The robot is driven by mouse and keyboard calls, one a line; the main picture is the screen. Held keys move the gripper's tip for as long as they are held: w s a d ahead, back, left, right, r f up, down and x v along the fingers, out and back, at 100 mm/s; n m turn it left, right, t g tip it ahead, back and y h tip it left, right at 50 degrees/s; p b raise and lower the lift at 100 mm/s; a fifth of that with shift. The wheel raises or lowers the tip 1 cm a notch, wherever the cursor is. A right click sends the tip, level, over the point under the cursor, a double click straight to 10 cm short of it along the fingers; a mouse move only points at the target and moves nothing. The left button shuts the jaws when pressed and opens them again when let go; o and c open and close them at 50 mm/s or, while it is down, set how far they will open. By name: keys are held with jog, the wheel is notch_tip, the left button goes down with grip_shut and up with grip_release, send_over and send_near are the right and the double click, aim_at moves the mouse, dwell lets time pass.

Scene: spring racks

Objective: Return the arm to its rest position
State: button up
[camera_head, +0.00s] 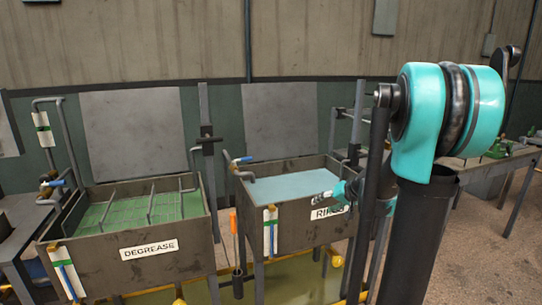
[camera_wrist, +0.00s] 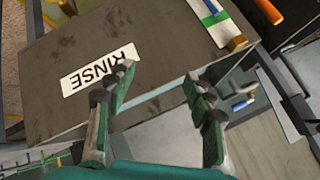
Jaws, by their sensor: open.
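My arm shows in the head view as a large teal joint (camera_head: 448,112) on a dark column at the right. My gripper (camera_wrist: 160,88) is open in the wrist view, with its two dark-tipped green fingers spread apart and nothing between them. In the head view my gripper (camera_head: 326,196) is small, in front of the rinse tank (camera_head: 290,225) by its RINSE label, and partly hidden behind my arm. The wrist view also shows the rinse tank's front wall (camera_wrist: 60,45) and its RINSE label (camera_wrist: 100,70). I cannot tell the gap to the wall.
A degrease tank (camera_head: 190,255) with green liquid and bent rods stands at the left. An upright post (camera_head: 208,140) stands between the tanks. Grey panels (camera_head: 130,130) hang behind. A bench (camera_head: 505,165) stands at the far right, with floor (camera_head: 480,230) open before it.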

jog(key=s+f+g+h, duration=0.1)
jog(key=s+f, duration=0.2)
jog(key=s, duration=0.6)
jog(key=s+f+n+g+h, duration=0.1)
jog(key=s+f, duration=0.3)
jog(key=s, duration=0.5)
jog(key=s+a+f+n+g+h, duration=0.1)
jog(key=s+f+h, duration=0.2)
jog(key=s, duration=0.7)
jog(key=shift+f, duration=0.3)
